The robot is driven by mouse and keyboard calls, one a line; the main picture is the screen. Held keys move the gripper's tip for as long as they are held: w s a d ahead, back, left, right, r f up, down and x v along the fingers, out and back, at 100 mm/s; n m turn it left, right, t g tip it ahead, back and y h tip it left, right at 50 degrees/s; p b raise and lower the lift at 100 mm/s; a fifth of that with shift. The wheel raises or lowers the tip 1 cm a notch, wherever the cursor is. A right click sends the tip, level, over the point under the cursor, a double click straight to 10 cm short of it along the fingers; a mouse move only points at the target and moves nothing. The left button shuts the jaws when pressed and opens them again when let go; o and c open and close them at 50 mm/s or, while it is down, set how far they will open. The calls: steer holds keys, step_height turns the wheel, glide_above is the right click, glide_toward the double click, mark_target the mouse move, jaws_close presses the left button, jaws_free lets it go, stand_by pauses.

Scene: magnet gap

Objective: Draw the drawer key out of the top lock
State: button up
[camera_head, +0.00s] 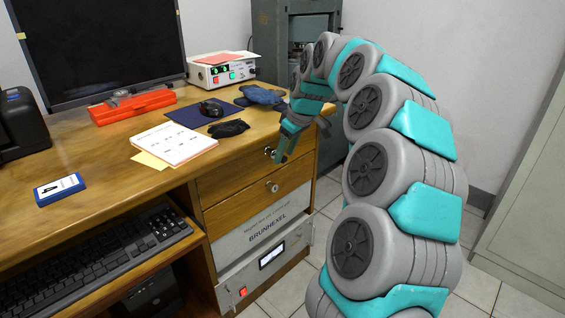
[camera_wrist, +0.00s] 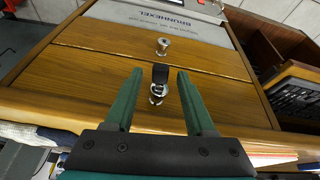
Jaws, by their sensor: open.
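The drawer key (camera_wrist: 160,74) shows its black head in the wrist view, standing out from the round metal top lock (camera_wrist: 156,91) in the upper drawer front. My gripper (camera_wrist: 160,72) is open, with one green finger on each side of the key head and a visible gap to each. Whether the fingers reach the key's depth is hard to tell. In the head view my gripper (camera_head: 281,155) is at the upper drawer, beside the top lock (camera_head: 269,152). The key is hard to make out there.
A second round metal fitting (camera_head: 272,187) is on the drawer below. The desk top (camera_head: 110,165) above carries a paper pad (camera_head: 175,143), a dark mouse (camera_head: 211,108), dark cloths and a red tool (camera_head: 131,106). A keyboard (camera_head: 95,258) lies on a lower shelf at left.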

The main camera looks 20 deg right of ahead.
steer(key=shift+w+f, duration=0.15)
steer(key=shift+f, duration=0.3)
jaws_close()
stand_by(0.6)
